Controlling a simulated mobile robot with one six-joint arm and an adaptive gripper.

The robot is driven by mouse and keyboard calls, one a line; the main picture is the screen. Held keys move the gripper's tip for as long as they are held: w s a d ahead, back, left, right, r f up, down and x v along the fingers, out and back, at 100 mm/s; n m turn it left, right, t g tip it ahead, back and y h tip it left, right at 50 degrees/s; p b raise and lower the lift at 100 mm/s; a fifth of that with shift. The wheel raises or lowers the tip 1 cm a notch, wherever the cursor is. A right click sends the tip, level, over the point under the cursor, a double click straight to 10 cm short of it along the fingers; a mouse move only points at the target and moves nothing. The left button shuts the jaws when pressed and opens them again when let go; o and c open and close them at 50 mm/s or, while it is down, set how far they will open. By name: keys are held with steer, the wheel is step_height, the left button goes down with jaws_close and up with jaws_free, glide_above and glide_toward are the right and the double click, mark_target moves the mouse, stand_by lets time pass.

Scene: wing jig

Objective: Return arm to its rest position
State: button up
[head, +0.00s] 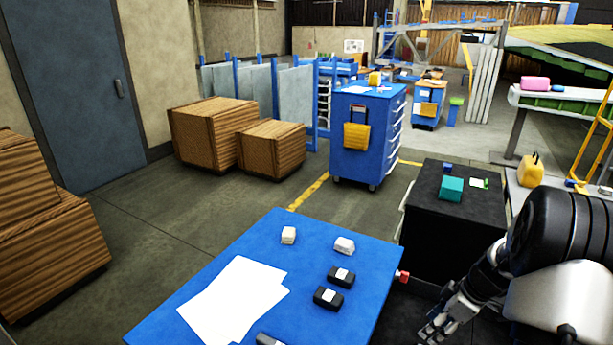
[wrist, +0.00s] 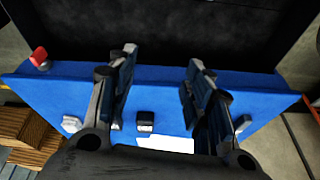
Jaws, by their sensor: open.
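My arm (head: 545,245) reaches in from the right edge in the head view. My gripper (head: 440,325) hangs at the lower right, to the right of the blue table (head: 225,255). In the wrist view my gripper (wrist: 162,62) has its two fingers spread apart, with nothing between the tips. The blue table (wrist: 75,90) shows behind and between the fingers there.
Black-and-white blocks (head: 328,297), white blocks (head: 344,245) and paper sheets (head: 235,298) lie on the blue table. A red part (head: 403,276) sticks out at its right edge. A black cabinet (head: 440,215) stands behind my gripper. Wooden crates (head: 215,135) and a blue tool cart (head: 355,150) stand farther back.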

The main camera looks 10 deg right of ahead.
steer(key=s+a+r+m+h, duration=0.1)
steer(key=s+a+r+m, duration=0.15)
steer(key=a+r, duration=0.65)
steer(key=s+a+r+m+h, duration=0.1)
steer(key=s+a+r, duration=0.2)
steer(key=a+r, duration=0.7)
steer(key=s+a+r+m+t, duration=0.1)
steer(key=s+a+r+m, duration=0.1)
steer(key=s+a, duration=0.2)
steer(key=s+a+r+m+t, duration=0.1)
steer(key=s+a, duration=0.3)
steer(key=s, duration=0.6)
steer(key=shift+a+r+m+h, duration=0.3)
steer(key=shift+r+m, duration=0.2)
steer(key=shift+m, duration=0.25)
